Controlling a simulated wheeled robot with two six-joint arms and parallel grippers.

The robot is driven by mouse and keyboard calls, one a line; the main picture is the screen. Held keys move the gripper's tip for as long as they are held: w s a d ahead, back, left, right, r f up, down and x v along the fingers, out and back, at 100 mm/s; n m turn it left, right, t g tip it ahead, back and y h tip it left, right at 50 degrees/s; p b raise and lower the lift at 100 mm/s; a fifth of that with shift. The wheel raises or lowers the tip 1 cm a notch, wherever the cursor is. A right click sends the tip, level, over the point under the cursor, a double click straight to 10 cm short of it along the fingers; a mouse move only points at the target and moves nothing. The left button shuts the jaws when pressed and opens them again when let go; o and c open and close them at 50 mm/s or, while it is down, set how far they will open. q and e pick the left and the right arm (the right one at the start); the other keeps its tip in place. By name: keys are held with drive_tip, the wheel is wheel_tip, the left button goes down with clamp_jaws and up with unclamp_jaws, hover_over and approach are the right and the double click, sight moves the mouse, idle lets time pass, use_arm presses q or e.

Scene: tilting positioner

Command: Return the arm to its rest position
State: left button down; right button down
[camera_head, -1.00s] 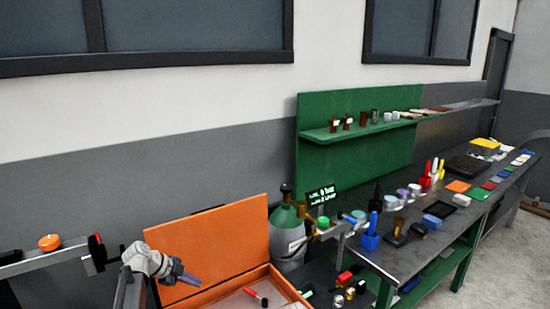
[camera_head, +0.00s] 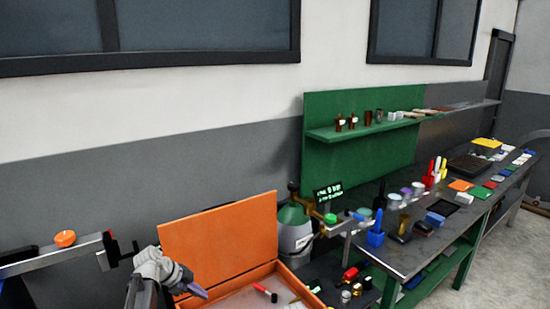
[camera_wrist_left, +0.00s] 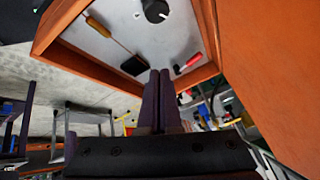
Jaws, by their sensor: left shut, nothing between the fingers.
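My left gripper (camera_head: 197,291) is at the lower left of the head view, in front of the raised orange lid of an orange box (camera_head: 222,243). Its fingers are shut with nothing between them. In the left wrist view the two closed fingers (camera_wrist_left: 160,88) point toward the box's pale interior (camera_wrist_left: 185,40). My left arm comes up from the bottom edge; most of it is out of frame. My right gripper does not show.
Inside the box are a red-handled tool (camera_head: 265,292), a screwdriver (camera_wrist_left: 105,32) and a black knob (camera_wrist_left: 156,10). A green gas cylinder (camera_head: 293,228) stands right of the box. A cluttered workbench (camera_head: 420,250) runs back right. A rail with an orange knob (camera_head: 65,239) is at left.

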use_arm(q)
drive_tip(key=s+d+f+n+g+y, duration=0.1)
drive_tip(key=s+d+n+y, duration=0.1)
drive_tip(key=s+n, duration=0.3)
drive_tip(key=s+d+f+n+g+y, duration=0.1)
drive_tip(key=s+d+n, duration=0.1)
drive_tip(key=s+n, duration=0.3)
drive_tip(key=s+d+f+n+y, duration=0.1)
drive_tip(key=s+d+n+y, duration=0.1)
drive_tip(key=s+n, duration=0.3)
drive_tip(key=shift+s+d+f+n+g+y, duration=0.15)
drive_tip(key=shift+s+n+g, duration=0.05)
drive_tip(key=shift+s, duration=0.45)
drive_tip(key=shift+s+d+f+n+g+y, duration=0.1)
drive_tip(key=shift+s+f+n+g+y, duration=0.1)
drive_tip(key=shift+s, duration=0.45)
drive_tip(key=s+d+f+m+b, duration=0.1)
drive_tip(key=s+d+f+b, duration=0.2)
drive_tip(key=d+f+b, duration=0.2)
drive_tip(key=s+d+f+m+g+y+b, duration=0.1)
drive_tip(key=s+d+f+m+b, duration=0.1)
drive_tip(key=d+f+b, duration=0.3)
drive_tip(key=shift+s+d, duration=0.45)
drive_tip(key=shift+s, duration=0.15)
drive_tip(key=shift+r, duration=0.1)
